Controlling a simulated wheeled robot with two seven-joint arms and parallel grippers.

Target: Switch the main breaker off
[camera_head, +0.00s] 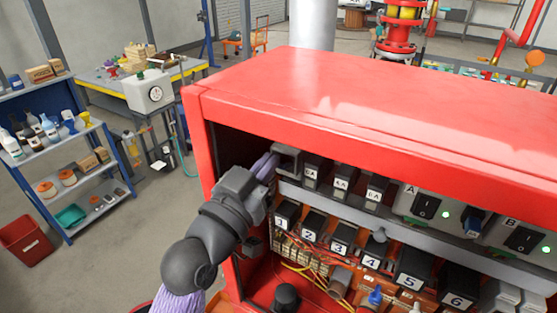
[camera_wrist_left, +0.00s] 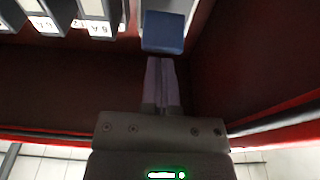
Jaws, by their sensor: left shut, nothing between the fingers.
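My left gripper (camera_head: 268,164) reaches into the upper left corner of the open red cabinet (camera_head: 380,85). Its pale purple fingers are shut together and empty. They point at a grey unit (camera_head: 289,157) at the left end of the upper row, which may be the main breaker; no label on it is readable. In the left wrist view, the fingertips (camera_wrist_left: 161,62) are just below a blue block (camera_wrist_left: 163,32), close to it; I cannot tell if they touch. My wrist hides part of the corner. My right gripper is not in view.
Small labelled breakers (camera_head: 342,184) stand right of the grey unit. Numbered black blocks (camera_head: 313,224) sit below. Switches A (camera_head: 426,206) and B (camera_head: 521,239) have green lights. The cabinet's left wall and top edge are close around my wrist. A blue shelf (camera_head: 75,190) stands left.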

